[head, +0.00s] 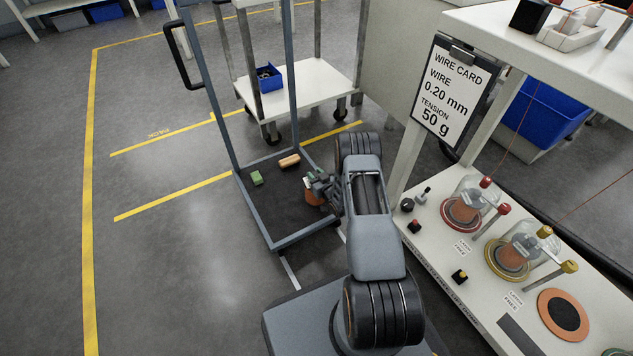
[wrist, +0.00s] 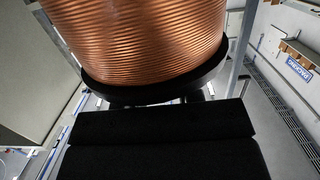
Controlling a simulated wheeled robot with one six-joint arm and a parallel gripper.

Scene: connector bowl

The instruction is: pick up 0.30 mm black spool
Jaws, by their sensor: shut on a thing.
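A copper-wound spool with a black flange fills the upper part of the wrist view (wrist: 145,40). In the head view its copper side (head: 313,197) shows small below my gripper (head: 319,184), over the dark deck of the cart. My gripper is shut on this spool. A black block (wrist: 160,130), which looks like part of my gripper, covers the lower middle of the wrist view. No size marking on the spool is readable, and its top is out of the wrist view.
The cart deck (head: 272,216) also carries a green block (head: 257,178) and a tan block (head: 289,161). Cart posts stand around my gripper. The bench at right (head: 470,290) holds a red-based spool (head: 463,210) and a yellow-based spool (head: 512,256). A wire card (head: 452,88) reads 0.20 mm.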

